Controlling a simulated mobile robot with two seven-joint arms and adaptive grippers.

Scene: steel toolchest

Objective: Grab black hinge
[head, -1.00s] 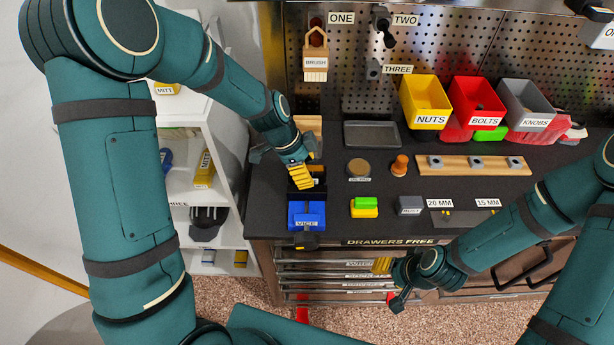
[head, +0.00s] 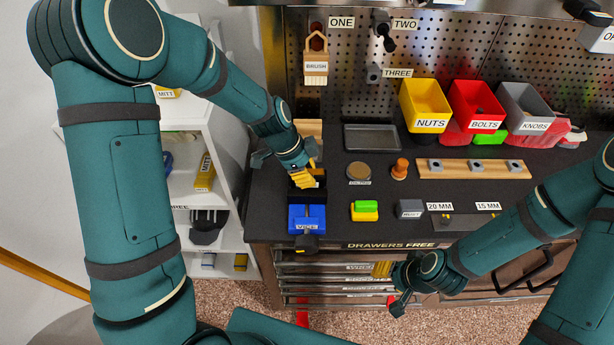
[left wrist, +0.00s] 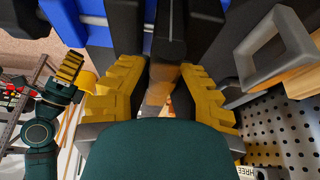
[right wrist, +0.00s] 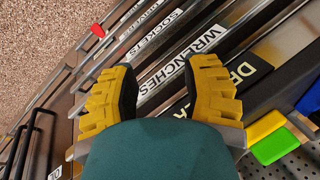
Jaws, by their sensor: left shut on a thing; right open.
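My left gripper (head: 303,180) is low over the bench, just behind the blue vice (head: 306,217), with its yellow fingers pointing down. In the left wrist view the two yellow fingers (left wrist: 160,85) are closed in on a narrow dark piece, the black hinge (left wrist: 170,40). The fingers and palm hide much of it, and its exact shape is unclear. In the head view the gripper covers it. My right gripper (head: 388,270) is open and empty in front of the drawers; its spread fingers also show in the right wrist view (right wrist: 160,95).
Yellow, red and grey bins (head: 426,103) stand at the back. A grey tray (head: 371,137), a round tin (head: 359,172), a wooden knob (head: 400,168) and a green-yellow block (head: 364,210) lie right of my left gripper. A white shelf (head: 200,170) stands left.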

